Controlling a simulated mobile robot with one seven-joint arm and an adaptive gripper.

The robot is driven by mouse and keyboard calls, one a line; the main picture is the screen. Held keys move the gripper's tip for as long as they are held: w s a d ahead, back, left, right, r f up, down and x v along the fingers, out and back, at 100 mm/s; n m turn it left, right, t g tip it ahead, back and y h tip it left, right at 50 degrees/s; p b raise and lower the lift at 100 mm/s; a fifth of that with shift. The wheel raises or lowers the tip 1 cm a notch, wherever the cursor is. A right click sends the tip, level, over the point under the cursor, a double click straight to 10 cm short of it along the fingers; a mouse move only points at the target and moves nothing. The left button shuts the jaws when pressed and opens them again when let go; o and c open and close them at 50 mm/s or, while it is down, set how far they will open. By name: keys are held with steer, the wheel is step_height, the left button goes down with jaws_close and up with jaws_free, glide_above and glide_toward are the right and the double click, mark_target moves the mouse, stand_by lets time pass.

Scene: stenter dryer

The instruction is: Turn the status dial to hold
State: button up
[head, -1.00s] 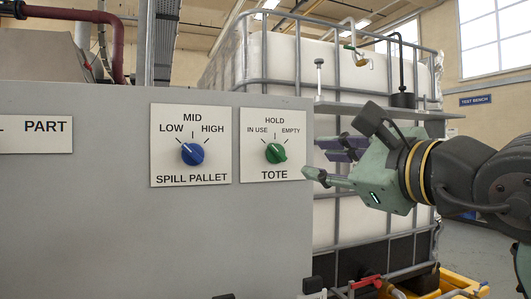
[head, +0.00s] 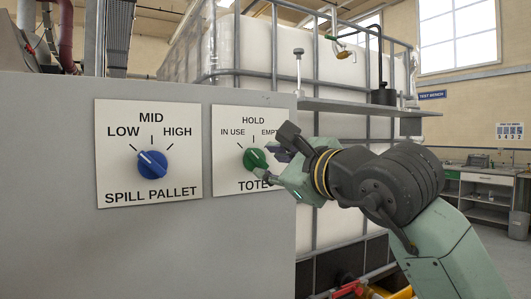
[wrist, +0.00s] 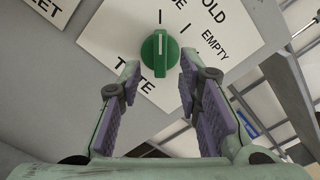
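The green status dial (head: 255,159) sits on the white TOTE plate (head: 226,183), marked IN USE, HOLD and EMPTY. Its white line points to the upper left, at the IN USE tick. In the wrist view the dial (wrist: 160,57) appears ahead between my fingertips, and its line is aligned with the IN USE tick. My gripper (head: 265,162) is open, in front of the plate's right part, and hides some of the EMPTY label and the plate's lower right. In the wrist view both purple finger pads (wrist: 159,68) are apart with nothing between them. I see no contact with the dial.
A blue SPILL PALLET dial (head: 152,164) on its own plate is just left of the TOTE plate. Both are on a grey panel (head: 50,200). A caged white tank (head: 270,50) and a grey shelf (head: 365,107) stand behind my arm.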

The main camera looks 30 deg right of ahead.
mark_target(257, 160)
steer(key=shift+w+d+p, duration=0.1)
steer(key=shift+w+p, duration=0.2)
steer(key=shift+w, duration=1.1)
steer(key=shift+c, duration=0.3)
jaws_close()
